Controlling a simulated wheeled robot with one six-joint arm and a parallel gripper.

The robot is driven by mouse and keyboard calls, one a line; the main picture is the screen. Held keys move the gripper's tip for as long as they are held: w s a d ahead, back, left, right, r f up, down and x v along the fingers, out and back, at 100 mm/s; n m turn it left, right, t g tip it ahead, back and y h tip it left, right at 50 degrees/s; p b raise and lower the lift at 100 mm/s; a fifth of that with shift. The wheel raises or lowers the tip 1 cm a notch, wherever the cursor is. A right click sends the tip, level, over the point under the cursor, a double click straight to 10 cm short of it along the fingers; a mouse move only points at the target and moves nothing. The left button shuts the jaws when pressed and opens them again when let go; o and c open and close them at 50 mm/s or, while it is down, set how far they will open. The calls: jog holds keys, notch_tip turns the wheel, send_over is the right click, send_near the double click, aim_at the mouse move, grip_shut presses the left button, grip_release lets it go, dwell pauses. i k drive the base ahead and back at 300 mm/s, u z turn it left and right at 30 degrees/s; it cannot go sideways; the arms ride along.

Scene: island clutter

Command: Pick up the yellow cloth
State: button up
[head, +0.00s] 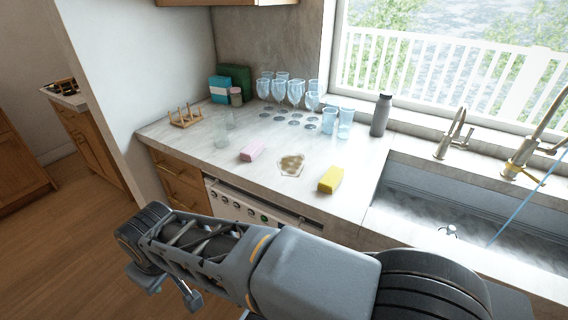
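The yellow cloth (331,180) looks like a thick block-shaped piece. It lies on the light marble counter (225,165) near its front edge, left of the sink. Its top and front faces show and nothing covers it. My arm crosses the foreground below the counter. What looks like my gripper (168,288) is at the lower left, well away from the cloth and not touching it. Its fingers are partly hidden by the arm, so I cannot tell whether they are open or shut.
Several glasses (295,92) and a grey bottle (381,115) stand behind. A wooden peg rack (186,118) stands left. The sink (460,221) is right. Counter around the cloth is clear.

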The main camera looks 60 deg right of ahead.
aim_at(334, 176)
jog(key=i, duration=1.05)
jog(key=z, duration=2.8)
